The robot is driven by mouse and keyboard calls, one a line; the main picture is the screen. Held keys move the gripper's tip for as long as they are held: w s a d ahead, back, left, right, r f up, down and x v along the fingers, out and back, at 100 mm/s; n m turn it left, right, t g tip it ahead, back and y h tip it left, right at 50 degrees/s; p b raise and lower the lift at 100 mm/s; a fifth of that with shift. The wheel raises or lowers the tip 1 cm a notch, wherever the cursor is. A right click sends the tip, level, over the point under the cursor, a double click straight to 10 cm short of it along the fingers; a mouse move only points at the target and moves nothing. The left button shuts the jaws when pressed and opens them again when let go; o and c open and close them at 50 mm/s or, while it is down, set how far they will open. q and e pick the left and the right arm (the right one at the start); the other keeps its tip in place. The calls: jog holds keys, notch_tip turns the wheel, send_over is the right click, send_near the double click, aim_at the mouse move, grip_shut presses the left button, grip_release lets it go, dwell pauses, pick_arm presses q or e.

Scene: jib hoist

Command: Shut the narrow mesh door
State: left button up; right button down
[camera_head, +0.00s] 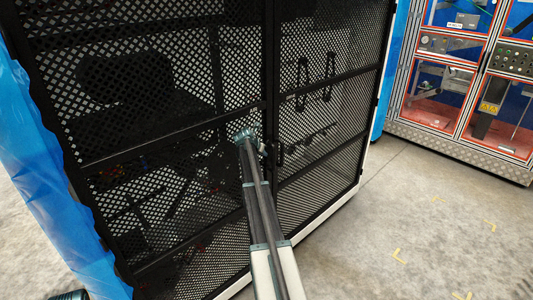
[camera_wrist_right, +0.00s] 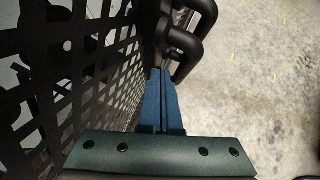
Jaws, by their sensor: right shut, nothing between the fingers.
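The narrow mesh door (camera_head: 325,110) is the right-hand black mesh panel of a tall cage in the head view. It stands beside the wider mesh panel (camera_head: 150,90) and looks nearly in line with it; I cannot tell whether a small gap remains. A black handle (camera_head: 278,153) sits near the seam between them. My right gripper (camera_wrist_right: 160,75) is shut and empty, its blue fingers together beside the mesh and close to black curved bars (camera_wrist_right: 188,40). I cannot tell whether they touch. In the head view its fingers are mostly hidden by the wrist.
Blue sheeting (camera_head: 40,170) borders the cage on the left. A glazed cabinet with orange-red edging (camera_head: 450,80) stands at the right. The concrete floor (camera_head: 410,220) between them, marked with yellow corners, is clear.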

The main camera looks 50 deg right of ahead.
jog(key=p+v, duration=0.6)
jog(key=v, duration=0.4)
jog(key=shift+s+a, duration=0.3)
jog(key=shift+a, duration=0.3)
jog(key=s+a+f+m+y+b, duration=0.1)
jog(key=s+a+f+m, duration=0.15)
jog(key=a, duration=1.05)
jog(key=s+a+f+m+y, duration=0.1)
jog(key=a+f+m+y, duration=0.15)
jog(key=a, duration=1.05)
jog(key=s+a+f+m+y+b, duration=0.1)
jog(key=a+m, duration=0.3)
jog(key=a, duration=0.8)
jog(key=s+a+f+m+g+y, duration=0.1)
jog(key=s+a+m, duration=0.3)
jog(key=s+a, duration=0.7)
jog(key=s+a+f+m+g+y+b, duration=0.1)
jog(key=s+a+m, duration=0.3)
jog(key=s+a, duration=0.7)
jog(key=a+f, duration=0.1)
jog(key=a, duration=0.3)
jog(key=shift+s+a+f+m+g+y, duration=0.2)
jog(key=shift+a+f+m+g+y, duration=0.1)
jog(key=shift+f+g+y, duration=0.1)
